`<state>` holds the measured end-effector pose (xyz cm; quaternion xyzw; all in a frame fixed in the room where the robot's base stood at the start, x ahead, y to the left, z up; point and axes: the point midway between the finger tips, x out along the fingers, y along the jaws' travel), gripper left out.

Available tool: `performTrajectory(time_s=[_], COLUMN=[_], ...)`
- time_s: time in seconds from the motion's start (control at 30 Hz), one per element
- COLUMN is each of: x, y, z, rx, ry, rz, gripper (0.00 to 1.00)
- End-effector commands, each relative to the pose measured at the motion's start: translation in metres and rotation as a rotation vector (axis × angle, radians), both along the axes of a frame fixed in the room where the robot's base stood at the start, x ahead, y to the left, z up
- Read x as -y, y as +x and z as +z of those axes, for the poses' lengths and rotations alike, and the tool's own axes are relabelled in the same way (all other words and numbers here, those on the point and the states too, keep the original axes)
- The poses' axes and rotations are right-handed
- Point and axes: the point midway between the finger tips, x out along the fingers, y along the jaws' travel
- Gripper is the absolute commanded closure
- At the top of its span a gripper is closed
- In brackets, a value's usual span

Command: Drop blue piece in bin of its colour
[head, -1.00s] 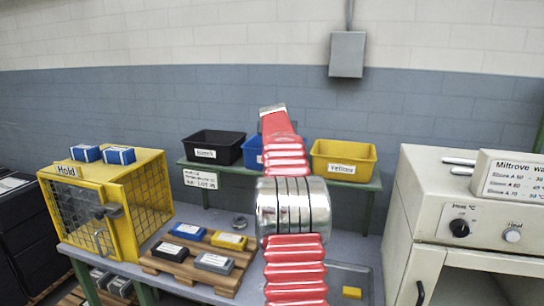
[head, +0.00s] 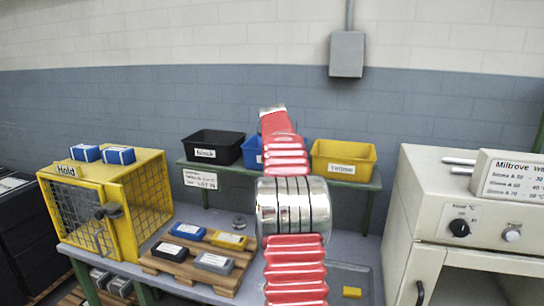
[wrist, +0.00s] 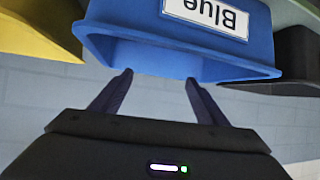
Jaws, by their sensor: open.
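The blue bin (head: 251,153) stands on the rear shelf, mostly hidden behind my red arm in the head view. In the wrist view the blue bin (wrist: 175,50) is upside down, with its "Blue" label at the top. My gripper (wrist: 159,77) is open at the bin's rim, with nothing between its fingers. The bin's floor is not visible. A blue piece (head: 188,231) lies on the wooden pallet, and two more blue pieces, a left one (head: 85,153) and a right one (head: 119,155), sit on the yellow cage.
A black bin (head: 214,145) and a yellow bin (head: 343,160) flank the blue one. The pallet also holds a yellow piece (head: 229,240) and a grey piece (head: 214,263). The yellow Hold cage (head: 148,195) stands left, a cream oven (head: 455,220) right.

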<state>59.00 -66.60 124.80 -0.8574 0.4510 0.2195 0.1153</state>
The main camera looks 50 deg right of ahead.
Motion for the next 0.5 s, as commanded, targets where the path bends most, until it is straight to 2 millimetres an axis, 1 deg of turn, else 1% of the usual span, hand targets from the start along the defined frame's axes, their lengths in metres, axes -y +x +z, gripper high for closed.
performTrajectory(time_s=[0.17,0.5], x=[-0.009,-0.035], y=[-0.006,-0.024], z=[0.007,0.024], rx=[0.001,0.001], ry=[-0.001,-0.001], rz=[0.000,0.000], gripper=[0.32,0.32])
